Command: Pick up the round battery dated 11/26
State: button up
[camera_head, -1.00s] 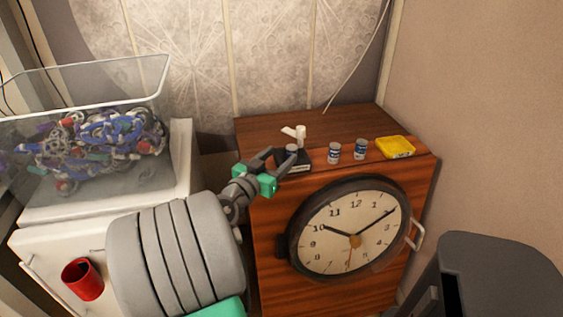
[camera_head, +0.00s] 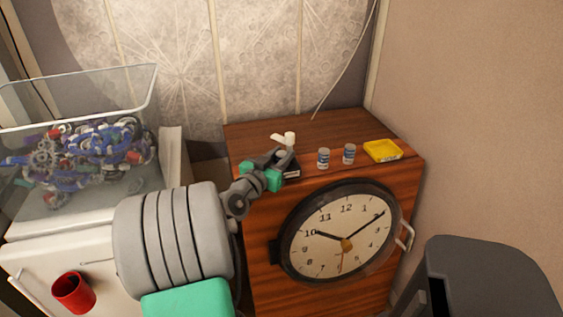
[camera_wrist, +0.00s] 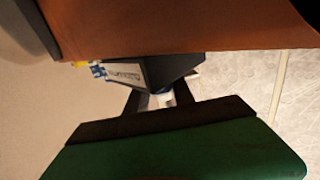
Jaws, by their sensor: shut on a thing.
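Two small round batteries, blue and white, stand upright on the wooden cabinet top, one on the left (camera_head: 323,158) and one on the right (camera_head: 349,153). My gripper (camera_head: 279,157) is at the cabinet's front left, by a black holder (camera_head: 292,170). Its fingers are shut on a small pale round battery (camera_wrist: 163,99), seen between them in the wrist view and mostly hidden. The holder, with a pale label, shows just beyond the fingers in the wrist view (camera_wrist: 152,72). I cannot read a date on any battery.
A white object (camera_head: 289,138) is behind my gripper. A yellow tray (camera_head: 382,150) lies at the right of the cabinet top (camera_head: 335,128). A clock (camera_head: 338,230) is on the cabinet front. A clear bin (camera_head: 80,90) of parts and a red cup (camera_head: 73,292) are at left.

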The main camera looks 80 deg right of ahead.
grip_shut()
